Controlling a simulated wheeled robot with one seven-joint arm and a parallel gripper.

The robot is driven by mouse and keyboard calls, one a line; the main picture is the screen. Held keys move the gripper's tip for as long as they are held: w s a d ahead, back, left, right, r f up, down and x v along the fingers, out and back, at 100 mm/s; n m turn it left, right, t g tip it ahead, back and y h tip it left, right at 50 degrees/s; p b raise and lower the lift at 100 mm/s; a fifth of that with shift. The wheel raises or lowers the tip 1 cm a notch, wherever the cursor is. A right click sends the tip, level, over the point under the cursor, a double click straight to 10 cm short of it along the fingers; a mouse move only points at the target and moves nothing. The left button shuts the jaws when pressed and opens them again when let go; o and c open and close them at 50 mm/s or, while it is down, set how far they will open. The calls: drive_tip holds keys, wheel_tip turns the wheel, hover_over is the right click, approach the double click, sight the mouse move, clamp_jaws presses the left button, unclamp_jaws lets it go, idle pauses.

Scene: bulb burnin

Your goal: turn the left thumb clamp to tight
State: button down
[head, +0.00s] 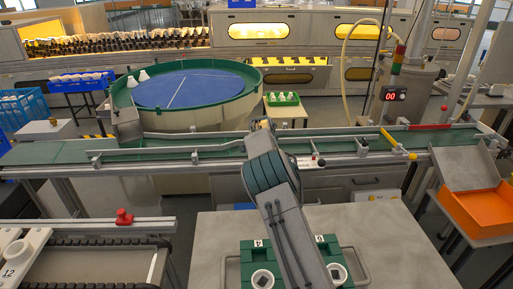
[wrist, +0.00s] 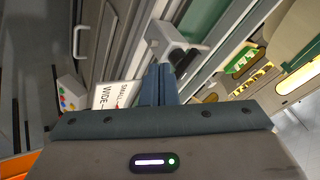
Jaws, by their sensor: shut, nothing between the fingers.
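My gripper (wrist: 158,68) is shut and empty in the wrist view, its dark blue fingers together beside a pale bracket (wrist: 168,38) on the near side of the conveyor. A small dark part (wrist: 183,60) shows just right of the fingertips; I cannot tell whether it is the clamp's thumb piece or whether the fingers touch it. In the head view my arm hides part of the conveyor's near edge. A bracket (head: 195,157) stands left of the arm and another (head: 361,147) right of it. Whether the left clamp is tight cannot be seen.
A label reading SMALL and WIDE (wrist: 118,95) lies close to the fingers. The green conveyor (head: 225,148) runs across, with a guide rail along it. Green fixtures (head: 330,246) stand on the near table (head: 385,235). An orange tray (head: 478,211) is at right.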

drive_tip(key=s+a+r, duration=0.5)
drive_tip(key=s+r, duration=0.2)
drive_tip(key=r, duration=0.1)
drive_tip(key=s+d+r+n+g+y+p, duration=0.1)
drive_tip(key=s+d+r+n+p, duration=0.1)
drive_tip(key=s+d+r, duration=0.5)
drive_tip(key=s+d+r+n+g+y+p, duration=0.1)
drive_tip(key=s+d+r+n+g, duration=0.15)
drive_tip(key=s, duration=0.85)
drive_tip(key=s+d+r+n+p, duration=0.1)
drive_tip(key=s+n, duration=0.6)
drive_tip(key=s, duration=2.4)
drive_tip(key=d+g+p, duration=0.1)
drive_tip(key=p, duration=0.1)
drive_tip(key=shift+s+d+n+p, duration=0.2)
drive_tip(key=shift+s+n+p, duration=0.05)
drive_tip(key=shift+n+p, duration=0.15)
